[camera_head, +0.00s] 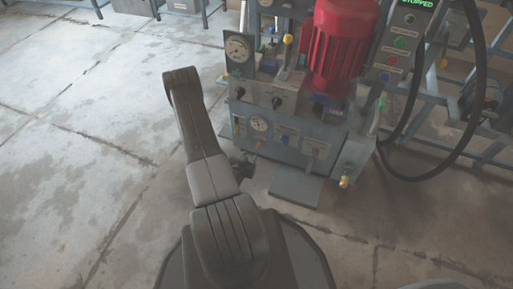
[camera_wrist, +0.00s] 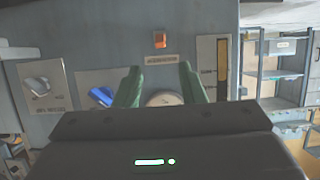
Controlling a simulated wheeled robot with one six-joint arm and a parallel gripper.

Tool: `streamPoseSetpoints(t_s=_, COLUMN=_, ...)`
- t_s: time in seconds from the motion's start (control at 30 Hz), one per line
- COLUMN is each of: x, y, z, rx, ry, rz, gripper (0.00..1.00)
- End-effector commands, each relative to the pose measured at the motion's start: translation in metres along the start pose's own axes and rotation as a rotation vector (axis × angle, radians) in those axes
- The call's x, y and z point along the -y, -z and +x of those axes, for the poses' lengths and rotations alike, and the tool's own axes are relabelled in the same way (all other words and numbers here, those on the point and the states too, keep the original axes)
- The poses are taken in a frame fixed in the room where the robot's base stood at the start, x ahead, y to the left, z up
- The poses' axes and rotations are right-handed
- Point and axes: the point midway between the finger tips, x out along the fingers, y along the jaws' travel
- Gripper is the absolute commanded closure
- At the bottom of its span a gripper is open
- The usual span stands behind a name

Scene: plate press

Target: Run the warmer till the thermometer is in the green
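A small round dial (camera_head: 259,124), which I take for the thermometer, sits on the machine's lower front panel. In the wrist view it (camera_wrist: 163,99) shows only partly, between my fingers, and its needle is too small to read. Beside it is a blue switch (camera_head: 285,138), also in the wrist view (camera_wrist: 101,96), and farther along a pale switch (camera_head: 315,149); I cannot tell which works the warmer. An orange lamp (camera_wrist: 160,40) is near the dial. My gripper (camera_wrist: 160,72) faces the panel, its green fingers apart with nothing held.
A larger gauge (camera_head: 237,48) and two black knobs stand higher up. A red motor (camera_head: 345,45) is on top. The button box display (camera_head: 417,4) reads STOPPED. A black hose (camera_head: 475,110) loops at right. The floor at left is clear.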

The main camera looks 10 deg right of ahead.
Motion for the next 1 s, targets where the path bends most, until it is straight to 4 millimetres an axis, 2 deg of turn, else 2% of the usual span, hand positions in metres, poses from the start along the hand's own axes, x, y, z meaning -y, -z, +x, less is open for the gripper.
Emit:
streamPoseSetpoints(t_s=0.03, x=-0.001, y=-0.003, z=0.014, rx=-0.003, ry=-0.002, rz=0.005, gripper=0.64)
streamPoseSetpoints(t_s=0.2, x=-0.001, y=-0.002, z=0.051, rx=-0.003, ry=-0.002, rz=0.004, gripper=0.64)
streamPoseSetpoints(t_s=0.4, x=0.000, y=-0.002, z=0.083, rx=-0.002, ry=0.000, rz=0.002, gripper=0.64)
streamPoseSetpoints(t_s=0.6, x=0.000, y=-0.001, z=0.098, rx=0.000, ry=0.001, rz=0.000, gripper=0.64)
streamPoseSetpoints(t_s=0.9, x=0.001, y=0.000, z=0.099, rx=0.001, ry=0.001, rz=-0.001, gripper=0.64)
streamPoseSetpoints(t_s=1.0, x=0.001, y=0.000, z=0.099, rx=0.001, ry=0.001, rz=-0.001, gripper=0.83)
